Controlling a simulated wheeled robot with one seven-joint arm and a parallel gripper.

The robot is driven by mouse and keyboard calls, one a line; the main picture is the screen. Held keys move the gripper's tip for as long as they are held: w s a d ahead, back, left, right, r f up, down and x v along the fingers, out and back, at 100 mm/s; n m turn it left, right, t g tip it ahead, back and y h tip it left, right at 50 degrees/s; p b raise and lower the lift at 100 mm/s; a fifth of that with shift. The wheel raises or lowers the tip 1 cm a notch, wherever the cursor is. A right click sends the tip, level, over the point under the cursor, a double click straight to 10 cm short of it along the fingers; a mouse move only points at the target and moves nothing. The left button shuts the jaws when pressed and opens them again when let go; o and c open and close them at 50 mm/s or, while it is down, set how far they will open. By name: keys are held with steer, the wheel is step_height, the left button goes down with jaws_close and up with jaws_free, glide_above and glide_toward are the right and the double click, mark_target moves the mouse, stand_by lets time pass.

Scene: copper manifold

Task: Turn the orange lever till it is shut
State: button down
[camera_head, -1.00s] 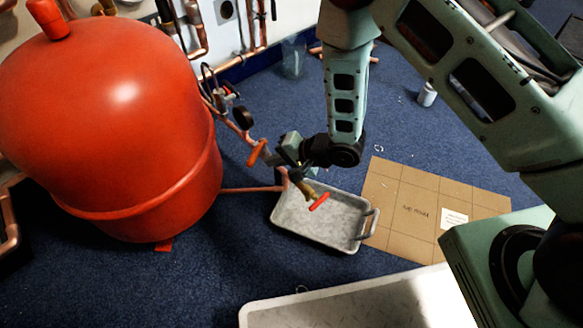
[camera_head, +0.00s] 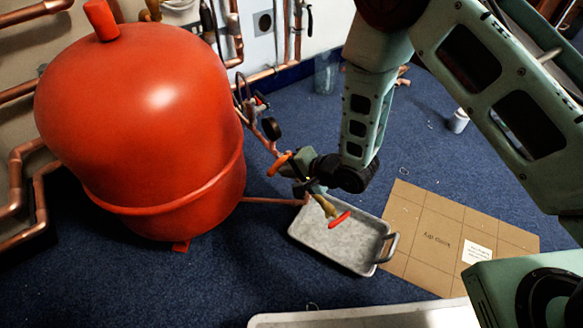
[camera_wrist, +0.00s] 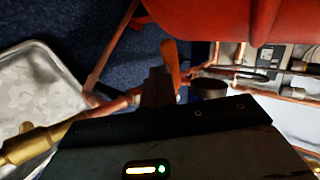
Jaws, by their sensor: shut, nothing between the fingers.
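The orange lever (camera_head: 279,164) sits on the copper pipework just right of the red tank, slanting from lower left to upper right in the head view. In the wrist view the orange lever (camera_wrist: 171,62) stands upright beyond my fingers. My gripper (camera_head: 297,166) is shut and empty, close against the lever's right side in the head view. In the wrist view my gripper (camera_wrist: 158,88) overlaps the lever's lower part; I cannot tell whether they touch. A brass valve with a red handle (camera_head: 340,219) is lower down, over the grey tray.
The large red tank (camera_head: 150,130) stands left of the pipework. The grey metal tray (camera_head: 340,246) lies below the brass valve. A cardboard sheet (camera_head: 440,240) lies on the blue floor at right. A pale tray edge (camera_head: 370,317) shows at the bottom. Pipes run along the back wall.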

mark_target(275, 169)
steer(key=a+m+t+h+p, duration=0.2)
steer(key=m, duration=0.1)
steer(key=shift+w+a+r, duration=0.1)
steer(key=shift+w, duration=0.15)
steer(key=shift+w+a+p, duration=0.15)
steer(key=shift+a+p, duration=0.15)
steer(key=shift+p, duration=0.05)
steer(key=shift+a, duration=0.2)
